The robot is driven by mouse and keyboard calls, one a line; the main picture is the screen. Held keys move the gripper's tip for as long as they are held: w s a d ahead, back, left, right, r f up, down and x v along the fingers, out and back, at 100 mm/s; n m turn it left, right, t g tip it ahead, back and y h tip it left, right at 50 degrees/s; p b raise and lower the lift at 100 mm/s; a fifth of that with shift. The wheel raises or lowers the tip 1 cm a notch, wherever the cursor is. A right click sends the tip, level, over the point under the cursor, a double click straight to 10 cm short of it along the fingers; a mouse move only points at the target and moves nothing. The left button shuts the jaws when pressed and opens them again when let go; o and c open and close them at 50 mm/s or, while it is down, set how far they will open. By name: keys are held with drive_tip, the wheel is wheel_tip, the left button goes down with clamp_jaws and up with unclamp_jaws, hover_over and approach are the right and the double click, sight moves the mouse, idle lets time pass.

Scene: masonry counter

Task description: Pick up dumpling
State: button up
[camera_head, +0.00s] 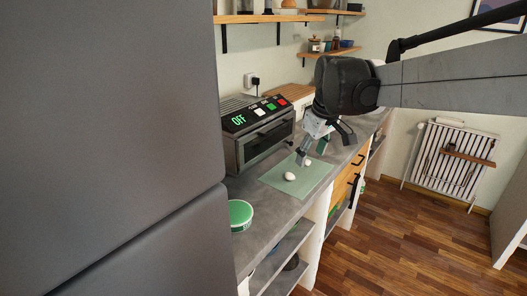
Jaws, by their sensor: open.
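A small white rounded object (289,177), which looks like the dumpling, lies on a pale green mat (283,187) on the grey counter. A second small pale object (308,162) lies further back on the mat, close to my gripper; it is too small to tell what it is. My gripper (312,154) is open and hangs over the back part of the mat, pointing down. It is above and to the right of the white object and apart from it. I cannot tell if anything is between the fingers.
A toaster oven (262,142) with an "OFF" display stands left of the mat. A green-lidded tub (240,213) sits at the front of the counter (262,216). A large grey cabinet or fridge (110,120) fills the left. Wall shelves (268,18) hang above.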

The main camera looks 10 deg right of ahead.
drive_tip(key=w+f+n+g+p, duration=0.1)
drive_tip(key=w+n+p, duration=0.1)
drive_tip(key=w, duration=0.9)
drive_tip(key=n+g+p, duration=0.2)
drive_tip(key=n+p, duration=0.1)
approach(290, 175)
drive_tip(key=shift+y, duration=0.3)
wheel_tip(290, 175, down, 5)
drive_tip(key=shift+r, duration=0.1)
drive_tip(key=f, duration=0.3)
drive_tip(key=w+f+p, duration=0.1)
drive_tip(key=f, duration=0.1)
drive_tip(key=shift+a, duration=0.2)
drive_tip(key=c, duration=1)
